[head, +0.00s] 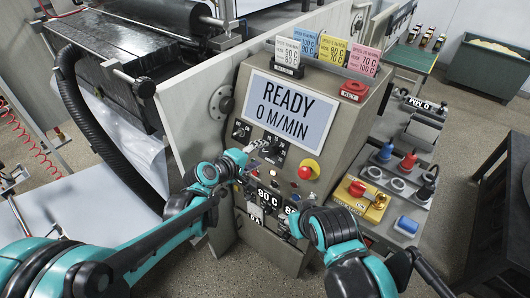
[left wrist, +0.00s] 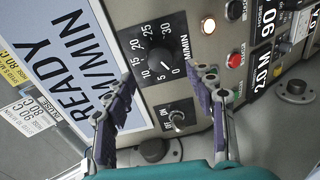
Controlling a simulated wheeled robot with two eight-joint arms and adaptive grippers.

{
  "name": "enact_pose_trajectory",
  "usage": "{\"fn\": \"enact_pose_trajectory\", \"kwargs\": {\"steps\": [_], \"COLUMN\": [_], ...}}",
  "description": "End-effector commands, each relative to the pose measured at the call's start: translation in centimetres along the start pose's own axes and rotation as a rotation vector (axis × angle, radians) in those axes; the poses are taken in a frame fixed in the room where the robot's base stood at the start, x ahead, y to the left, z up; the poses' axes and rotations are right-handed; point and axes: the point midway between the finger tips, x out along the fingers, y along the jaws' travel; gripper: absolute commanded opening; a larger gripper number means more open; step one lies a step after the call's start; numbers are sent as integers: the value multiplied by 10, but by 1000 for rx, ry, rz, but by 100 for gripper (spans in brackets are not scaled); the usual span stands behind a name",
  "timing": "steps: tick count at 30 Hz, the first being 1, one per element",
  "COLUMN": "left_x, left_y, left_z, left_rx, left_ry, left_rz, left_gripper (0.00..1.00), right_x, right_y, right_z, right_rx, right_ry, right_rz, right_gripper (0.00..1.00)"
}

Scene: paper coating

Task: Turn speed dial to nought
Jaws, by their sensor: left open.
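The speed dial (left wrist: 160,62) is a black knob on a black plate marked 0 to 30 M/MIN. In the left wrist view it lies between and just beyond my open fingertips, and I see no contact. Its pointer is too small to read surely. In the head view the dial plate (head: 275,149) is partly hidden by my left gripper (head: 254,148), which is at the panel below the display (head: 287,111). The display reads READY, 0 M/MIN. My right gripper (head: 297,222) is low by the panel's front; its fingers are unclear.
An ON/OFF toggle switch (left wrist: 177,117) sits beside the dial. A red emergency button (head: 308,169) and small lamps are to the right. Coloured cards (head: 332,48) stand on top of the console.

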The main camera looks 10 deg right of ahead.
Motion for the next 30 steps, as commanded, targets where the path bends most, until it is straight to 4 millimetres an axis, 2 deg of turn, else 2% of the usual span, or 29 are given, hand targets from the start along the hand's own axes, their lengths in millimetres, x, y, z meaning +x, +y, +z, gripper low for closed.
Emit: {"fn": "enact_pose_trajectory", "kwargs": {"steps": [1,6,12,30], "left_x": [-13,-44,-64,-69], "left_y": [-1,0,0,-1], "left_z": [0,0,0,0], "left_rx": [-3,-2,-1,7], "left_ry": [1,1,0,2], "left_rz": [0,0,0,-4], "left_gripper": [56,56,56,56], "right_x": [0,0,0,0], "right_y": [0,0,0,0], "right_z": [0,0,0,0], "right_rx": [0,0,0,0], "right_ry": [0,0,0,0], "right_rz": [0,0,0,0], "right_gripper": [40,40,40,40]}}
